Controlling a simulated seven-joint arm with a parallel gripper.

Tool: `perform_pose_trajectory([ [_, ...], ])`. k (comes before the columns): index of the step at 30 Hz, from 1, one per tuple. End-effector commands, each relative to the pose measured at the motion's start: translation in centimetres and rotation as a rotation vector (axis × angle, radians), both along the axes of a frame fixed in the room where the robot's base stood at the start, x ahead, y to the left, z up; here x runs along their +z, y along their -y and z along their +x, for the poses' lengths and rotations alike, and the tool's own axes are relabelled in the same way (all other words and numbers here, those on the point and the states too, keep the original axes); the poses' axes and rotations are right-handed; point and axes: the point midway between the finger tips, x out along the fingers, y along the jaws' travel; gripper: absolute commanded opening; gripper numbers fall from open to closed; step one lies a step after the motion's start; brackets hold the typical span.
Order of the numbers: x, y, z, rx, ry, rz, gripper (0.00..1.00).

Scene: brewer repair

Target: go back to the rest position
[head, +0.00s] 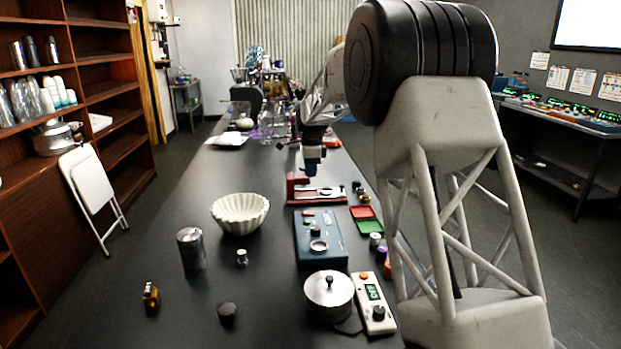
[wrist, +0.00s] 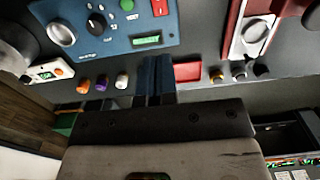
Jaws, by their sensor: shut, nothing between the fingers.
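My gripper (head: 312,168) hangs over the far half of the black table (head: 165,215), above the red device (head: 297,190). Its fingers point down and are shut with nothing between them. In the wrist view the dark blue fingers (wrist: 155,76) are together, beside a red tray (wrist: 187,72) in the picture. The blue brewer box (head: 309,257), with knobs, buttons and a green display, stands nearer me than the gripper. It also shows at the top of the wrist view (wrist: 110,45). The gripper appears clear of these things.
A metal pot (head: 329,300), a white controller (head: 372,296), a pleated white bowl (head: 240,213) and a grey canister (head: 191,250) stand nearer me. Red (head: 362,212) and green trays and several small knobs line the right edge. Glassware crowds the far end. The table's left middle is clear.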

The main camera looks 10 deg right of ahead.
Motion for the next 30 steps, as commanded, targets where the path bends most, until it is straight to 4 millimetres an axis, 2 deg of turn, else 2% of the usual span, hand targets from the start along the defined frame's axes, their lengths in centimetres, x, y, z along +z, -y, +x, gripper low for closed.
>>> perform_pose_trajectory([
  [11,0.1,0.0,0.0,0.000,0.001,0.000,0.00],
  [17,0.7,0.2,-0.8,0.020,0.004,0.000,0.00],
  [23,2.4,0.7,-3.5,0.087,0.018,-0.001,0.00],
  [30,4.9,1.7,-8.7,0.220,0.038,-0.007,0.00],
])
